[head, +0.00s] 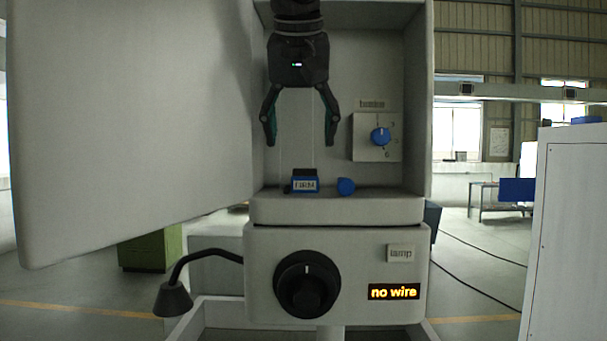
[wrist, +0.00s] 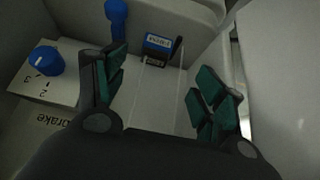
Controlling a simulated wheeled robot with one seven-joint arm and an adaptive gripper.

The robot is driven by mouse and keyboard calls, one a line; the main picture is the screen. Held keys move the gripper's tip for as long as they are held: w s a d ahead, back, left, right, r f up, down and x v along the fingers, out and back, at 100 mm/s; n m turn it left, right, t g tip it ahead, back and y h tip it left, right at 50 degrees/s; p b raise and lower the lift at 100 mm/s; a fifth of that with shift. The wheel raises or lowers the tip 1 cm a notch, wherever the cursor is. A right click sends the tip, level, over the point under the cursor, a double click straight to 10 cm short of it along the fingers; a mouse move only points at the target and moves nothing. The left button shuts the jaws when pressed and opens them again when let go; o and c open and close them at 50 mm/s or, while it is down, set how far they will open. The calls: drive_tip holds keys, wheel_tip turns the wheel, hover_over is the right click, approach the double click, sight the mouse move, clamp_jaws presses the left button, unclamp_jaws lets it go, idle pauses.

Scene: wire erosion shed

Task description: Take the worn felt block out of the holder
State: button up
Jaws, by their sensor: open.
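My gripper (head: 299,140) hangs open and empty inside the machine's compartment, pointing down, above a small holder (head: 305,183) with a blue front and a label. In the wrist view the holder (wrist: 157,47) shows beyond the gap between my open fingers (wrist: 165,98), apart from them. The label is too small to read surely. A dark block-like part shows at the holder, but I cannot tell surely whether it is the felt block.
A blue knob (head: 346,186) sits right of the holder. A dial panel (head: 377,137) is on the back wall at right. A large open door (head: 130,120) stands at left. Below are a black dial (head: 307,284), a "no wire" display (head: 394,292) and a lamp (head: 173,299).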

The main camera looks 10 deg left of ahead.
sight(305, 169)
drive_tip(key=w+f, duration=0.1)
drive_tip(key=w, duration=0.2)
drive_tip(key=w+f, duration=0.1)
drive_tip(key=shift+w+a+f, duration=0.1)
drive_tip(key=shift+w+f, duration=0.15)
drive_tip(key=shift+f, duration=0.1)
drive_tip(key=shift+f+p, duration=0.25)
drive_tip(key=shift+p, duration=0.3)
drive_tip(key=shift+s+f+p, duration=0.15)
drive_tip(key=shift+f+p, duration=0.05)
drive_tip(key=shift+p, duration=0.15)
drive_tip(key=shift+f, duration=0.35)
drive_tip(key=x, duration=0.3)
drive_tip(key=shift+w+p, duration=0.25)
drive_tip(key=shift+p, duration=0.15)
drive_tip(key=shift+s+r, duration=0.25)
drive_tip(key=shift+s, duration=0.15)
drive_tip(key=shift+c, duration=0.9)
drive_tip(key=shift+w+f, duration=0.1)
drive_tip(key=c, duration=0.9)
